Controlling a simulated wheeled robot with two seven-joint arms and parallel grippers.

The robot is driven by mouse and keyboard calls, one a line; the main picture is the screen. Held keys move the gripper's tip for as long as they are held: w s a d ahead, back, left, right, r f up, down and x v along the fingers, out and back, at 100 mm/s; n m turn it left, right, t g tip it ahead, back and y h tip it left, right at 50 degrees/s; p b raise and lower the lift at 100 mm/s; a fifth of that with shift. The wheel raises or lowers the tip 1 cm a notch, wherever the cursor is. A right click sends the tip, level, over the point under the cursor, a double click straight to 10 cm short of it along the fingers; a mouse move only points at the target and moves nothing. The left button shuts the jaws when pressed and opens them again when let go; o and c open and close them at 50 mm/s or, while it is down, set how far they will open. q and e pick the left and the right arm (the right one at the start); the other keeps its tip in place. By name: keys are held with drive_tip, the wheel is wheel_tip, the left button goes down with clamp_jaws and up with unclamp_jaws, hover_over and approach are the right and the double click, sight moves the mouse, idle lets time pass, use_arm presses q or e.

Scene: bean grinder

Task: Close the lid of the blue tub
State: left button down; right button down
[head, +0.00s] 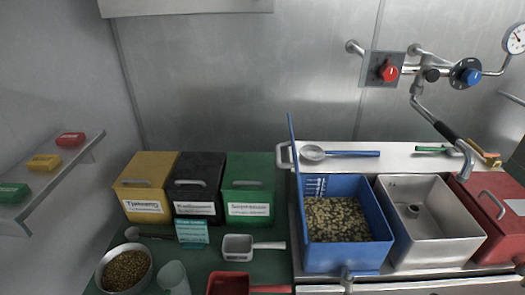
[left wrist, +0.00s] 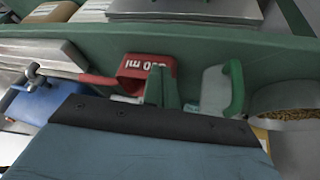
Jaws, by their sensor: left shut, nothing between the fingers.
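The blue tub (head: 345,257) stands on the metal counter in the head view, holding greenish beans (head: 335,218). Its blue lid (head: 294,165) stands open and upright along the tub's left side, seen nearly edge-on. A pale handle (head: 283,156) sits on the lid's outer left face. In the left wrist view, my left gripper (left wrist: 164,87) is shut and empty, with a red scoop and a green-handled cup beyond it. A blue surface with a metal tap (left wrist: 35,76) shows at the left there, probably the tub's front. Neither gripper is in the head view.
A grey metal tub (head: 420,245) and a red lidded tub (head: 480,215) stand right of the blue tub. Yellow (head: 147,187), black (head: 196,188) and green (head: 249,190) boxes stand left. A red scoop (head: 230,283) and bean bowl (head: 125,268) are in front. A tap (head: 440,120) hangs above.

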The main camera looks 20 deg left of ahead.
use_arm(q)
drive_tip(key=w+a+r+n+t+h+p, duration=0.1)
drive_tip(key=w+r+n+t+h, duration=0.55)
drive_tip(key=r, duration=0.75)
drive_tip(key=w+a+r+n+t+h, duration=0.1)
drive_tip(key=w+r+n+t, duration=0.4)
drive_tip(key=w+r, duration=0.65)
drive_tip(key=w+d+r+g+p, duration=0.1)
drive_tip(key=w+d+r+p, duration=0.1)
drive_tip(key=w+d, duration=0.4)
drive_tip(key=shift+w+d+r+p, duration=0.3)
drive_tip(key=shift+w+d, duration=0.1)
drive_tip(key=shift+d, duration=0.95)
drive_tip(key=shift+n, duration=0.25)
drive_tip(key=shift+w, duration=0.1)
